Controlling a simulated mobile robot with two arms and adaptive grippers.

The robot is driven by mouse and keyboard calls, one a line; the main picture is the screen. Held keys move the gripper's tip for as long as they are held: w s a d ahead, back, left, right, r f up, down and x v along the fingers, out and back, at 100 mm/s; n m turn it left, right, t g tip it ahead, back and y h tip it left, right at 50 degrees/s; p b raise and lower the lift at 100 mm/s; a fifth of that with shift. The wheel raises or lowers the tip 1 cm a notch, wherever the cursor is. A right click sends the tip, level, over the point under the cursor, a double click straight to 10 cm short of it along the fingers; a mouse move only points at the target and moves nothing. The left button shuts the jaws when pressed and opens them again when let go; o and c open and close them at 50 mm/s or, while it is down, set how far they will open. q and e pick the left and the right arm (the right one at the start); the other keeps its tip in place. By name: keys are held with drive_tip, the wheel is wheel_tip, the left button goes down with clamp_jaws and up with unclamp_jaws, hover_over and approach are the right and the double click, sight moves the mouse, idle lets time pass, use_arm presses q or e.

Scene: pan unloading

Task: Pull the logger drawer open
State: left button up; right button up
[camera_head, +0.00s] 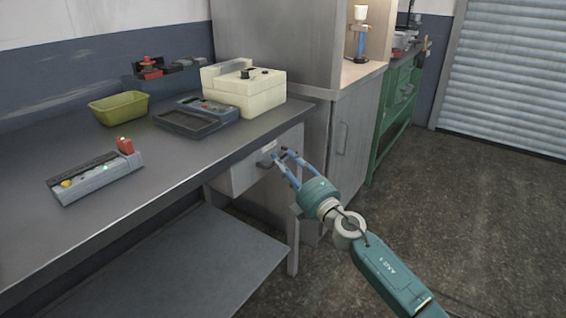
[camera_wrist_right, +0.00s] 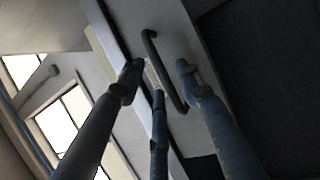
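The logger drawer (camera_head: 242,178) is a light grey box under the right end of the workbench, and its front looks shut. Its dark bar handle (camera_head: 265,163) sticks out from the front. In the right wrist view the handle (camera_wrist_right: 166,70) runs diagonally across the pale drawer front (camera_wrist_right: 190,40). My right gripper (camera_head: 280,157) has its blue fingers at the drawer front beside the handle. In the wrist view the right gripper (camera_wrist_right: 158,80) is open, with fingers spread on both sides of the handle. I cannot tell whether any finger touches it. My left gripper is out of view.
The dark workbench (camera_head: 150,205) holds a cream box (camera_head: 245,92), a dark tray device (camera_head: 195,116), a green bin (camera_head: 118,108) and a grey device with a red button (camera_head: 95,178). A grey cabinet (camera_head: 350,135) stands right of the drawer. The floor (camera_head: 460,200) at right is clear.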

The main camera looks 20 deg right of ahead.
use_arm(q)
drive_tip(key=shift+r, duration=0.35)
use_arm(e)
drive_tip(key=shift+w+a+r, duration=0.1)
drive_tip(key=shift+w+a, duration=0.05)
drive_tip(key=shift+w, duration=0.45)
clamp_jaws()
